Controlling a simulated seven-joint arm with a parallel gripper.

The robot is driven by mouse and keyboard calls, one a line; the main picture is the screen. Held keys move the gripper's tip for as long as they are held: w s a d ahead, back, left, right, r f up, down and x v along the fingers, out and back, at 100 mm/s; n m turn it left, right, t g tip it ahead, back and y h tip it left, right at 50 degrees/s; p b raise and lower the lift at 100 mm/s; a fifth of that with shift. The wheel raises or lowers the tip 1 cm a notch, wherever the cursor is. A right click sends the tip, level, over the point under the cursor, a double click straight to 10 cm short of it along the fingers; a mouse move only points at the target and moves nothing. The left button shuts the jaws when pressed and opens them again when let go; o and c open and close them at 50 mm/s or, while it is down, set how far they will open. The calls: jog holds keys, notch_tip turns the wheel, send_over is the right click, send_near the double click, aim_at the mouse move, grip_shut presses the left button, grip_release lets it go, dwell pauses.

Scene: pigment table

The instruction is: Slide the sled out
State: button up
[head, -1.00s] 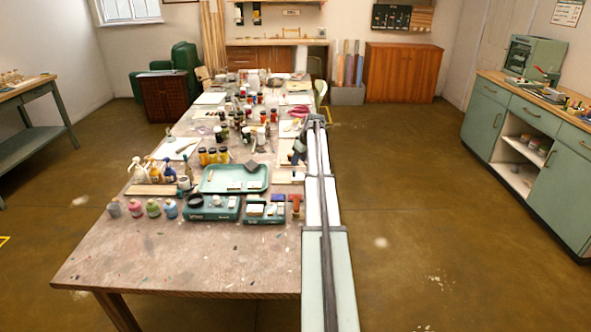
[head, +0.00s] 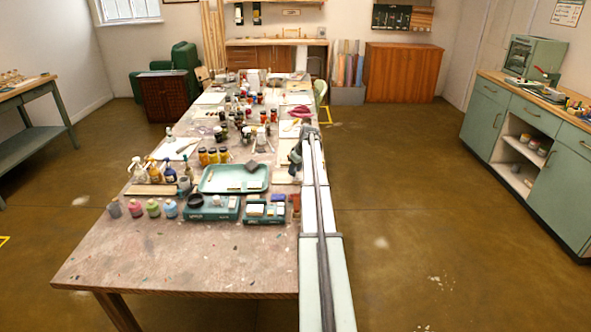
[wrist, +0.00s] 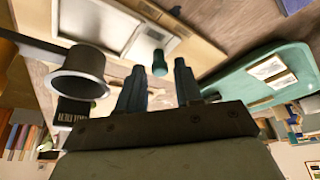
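In the wrist view a pale wooden frame (wrist: 195,42) holds a light flat panel with a metal edge (wrist: 92,22); this panel may be the sled, but I cannot be sure. A small dark green knob (wrist: 160,58) shows near the panel's edge. My gripper (wrist: 159,78) has its two fingers apart, with nothing visible between them. The knob lies just past the gap between the fingertips; I see no contact. In the head view my gripper (head: 294,166) is low over the table's right edge, where my arm hides part of the frame.
A green tray (head: 262,188) lies left of my gripper; it also shows in the wrist view (wrist: 230,84).

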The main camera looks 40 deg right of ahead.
grip_shut()
dwell(0.3)
jog(key=w+a, duration=0.6)
jog(key=shift+o, duration=1.3)
grip_release()
jog(key=shift+s+r, duration=0.1)
jog(key=v, duration=1.3)
jog(key=shift+r, duration=0.3)
